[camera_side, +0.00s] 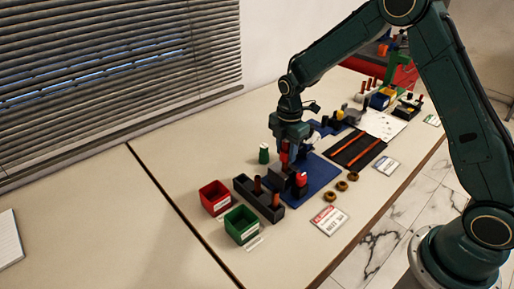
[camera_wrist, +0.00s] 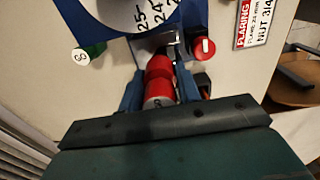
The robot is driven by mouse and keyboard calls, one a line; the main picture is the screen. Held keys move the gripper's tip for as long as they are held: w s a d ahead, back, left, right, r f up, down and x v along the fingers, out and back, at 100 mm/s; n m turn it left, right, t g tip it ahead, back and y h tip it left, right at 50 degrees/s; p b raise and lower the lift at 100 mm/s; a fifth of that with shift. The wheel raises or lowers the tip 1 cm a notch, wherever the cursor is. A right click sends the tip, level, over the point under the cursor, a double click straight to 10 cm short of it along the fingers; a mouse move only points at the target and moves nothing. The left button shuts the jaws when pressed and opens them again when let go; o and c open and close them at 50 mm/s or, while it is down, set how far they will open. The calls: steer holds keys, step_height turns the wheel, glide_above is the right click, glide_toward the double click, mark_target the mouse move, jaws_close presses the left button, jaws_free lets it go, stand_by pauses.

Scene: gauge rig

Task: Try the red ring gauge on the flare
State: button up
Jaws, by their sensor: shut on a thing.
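My gripper (camera_side: 288,146) points down over the blue mat (camera_side: 318,176). In the wrist view my gripper (camera_wrist: 160,92) is shut on a red gauge (camera_wrist: 158,72), a red cylinder with a pale grey end towards the camera. The held red gauge also shows in the side view (camera_side: 284,154), partly behind the fingers. A second red piece (camera_side: 301,179) with a pale label stands just right of the gripper; it shows in the wrist view too (camera_wrist: 204,47). A dark block (camera_side: 280,172) lies below the gripper. I cannot make out the flare or whether the held gauge touches anything.
A green piece (camera_side: 263,154) stands left of the gripper. A dark rack (camera_side: 243,186) with copper tubes, a red bin (camera_side: 213,199) and a green bin (camera_side: 241,225) are nearer. Brass nuts (camera_side: 341,186) and a card (camera_side: 329,220) lie right. A numbered white disc (camera_wrist: 125,14) is close by.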

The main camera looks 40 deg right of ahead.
mark_target(285, 141)
steer(key=shift+r, duration=0.2)
stand_by(0.7)
steer(key=shift+r, duration=2.85)
steer(key=m, duration=0.1)
steer(key=r+m, duration=0.1)
steer(key=m, duration=0.3)
steer(key=shift+a+r, duration=0.1)
steer(key=shift+r, duration=0.3)
steer(key=m, duration=0.2)
steer(key=r+m, duration=0.1)
steer(key=m, duration=0.2)
steer(key=shift+a+r+m, duration=0.15)
steer(key=shift+r+m, duration=0.15)
steer(key=shift+r, duration=0.05)
steer(key=m, duration=0.1)
steer(key=r+m, duration=0.1)
steer(key=m, duration=0.3)
steer(key=shift+a+r, duration=0.15)
steer(key=shift+r, duration=0.2)
steer(key=m, duration=0.2)
steer(key=r+m, duration=0.1)
steer(key=m, duration=0.2)
steer(key=shift+s+a+r+m, duration=0.1)
steer(key=shift+r+m, duration=0.25)
steer(key=shift+m, duration=0.05)
